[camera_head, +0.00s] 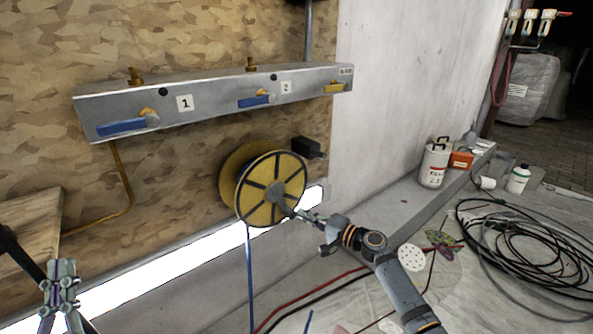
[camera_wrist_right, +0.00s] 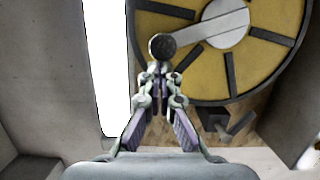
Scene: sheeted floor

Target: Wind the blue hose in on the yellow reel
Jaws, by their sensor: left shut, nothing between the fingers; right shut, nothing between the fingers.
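The yellow reel (camera_head: 268,188) is mounted on the wooden wall below a grey manifold, and its slotted face fills the upper right of the right wrist view (camera_wrist_right: 228,65). The blue hose (camera_head: 249,270) hangs straight down from the reel. My right gripper (camera_head: 308,215) is shut at the reel's lower right, by the grey crank; no part of the crank is between its fingers. In the right wrist view its fingertips (camera_wrist_right: 161,72) lie just below a dark round knob (camera_wrist_right: 163,46). My left gripper (camera_head: 60,285) is shut and empty at the lower left, away from the reel.
The grey manifold (camera_head: 215,100) with blue levers runs above the reel. A black box (camera_head: 306,147) sits right of it. A brown pipe (camera_head: 122,180) runs down at left.

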